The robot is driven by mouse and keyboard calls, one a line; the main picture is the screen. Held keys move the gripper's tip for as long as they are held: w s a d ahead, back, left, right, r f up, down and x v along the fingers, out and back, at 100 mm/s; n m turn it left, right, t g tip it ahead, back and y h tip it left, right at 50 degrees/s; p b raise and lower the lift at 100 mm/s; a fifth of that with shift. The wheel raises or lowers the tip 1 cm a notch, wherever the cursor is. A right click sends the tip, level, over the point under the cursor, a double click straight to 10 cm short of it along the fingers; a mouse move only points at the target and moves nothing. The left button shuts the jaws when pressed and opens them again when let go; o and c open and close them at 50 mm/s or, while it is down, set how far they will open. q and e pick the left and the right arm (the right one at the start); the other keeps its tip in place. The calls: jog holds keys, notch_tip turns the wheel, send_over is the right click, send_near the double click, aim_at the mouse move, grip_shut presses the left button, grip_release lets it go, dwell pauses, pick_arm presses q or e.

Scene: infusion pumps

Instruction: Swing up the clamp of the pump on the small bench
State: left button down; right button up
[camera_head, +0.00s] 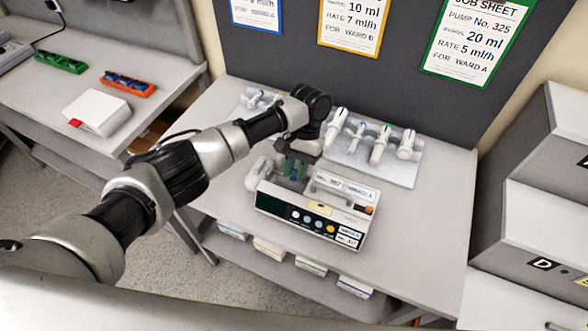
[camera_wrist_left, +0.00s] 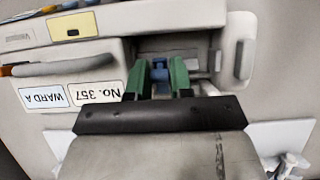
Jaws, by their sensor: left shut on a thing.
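The pump (camera_head: 315,216) is a white box with a dark front panel and coloured buttons, standing on the small bench (camera_head: 420,235). Its labels read No. 357 and Ward A in the left wrist view (camera_wrist_left: 97,93). My left gripper (camera_head: 294,166) reaches down over the recess at the pump's left rear. In the left wrist view, the green fingertips of my left gripper (camera_wrist_left: 160,80) are closed around a small blue piece (camera_wrist_left: 160,68) in the recess, apparently the clamp. The fingers partly hide it. My right gripper is out of view.
A pale tray (camera_head: 400,172) with several syringes lies behind the pump. Job sheets (camera_head: 478,38) hang on the dark board behind. Grey drawer units (camera_head: 540,215) stand to the right. Another bench at left holds a white box (camera_head: 97,113) and coloured trays. The bench right of the pump is clear.

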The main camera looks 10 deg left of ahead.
pick_arm(q)
jog(key=shift+w+d+r+g+y, duration=0.1)
jog(key=shift+w+r+g+y, duration=0.2)
jog(key=shift+g, duration=0.4)
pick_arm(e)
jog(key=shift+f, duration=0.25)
pick_arm(q)
jog(key=shift+w, duration=0.1)
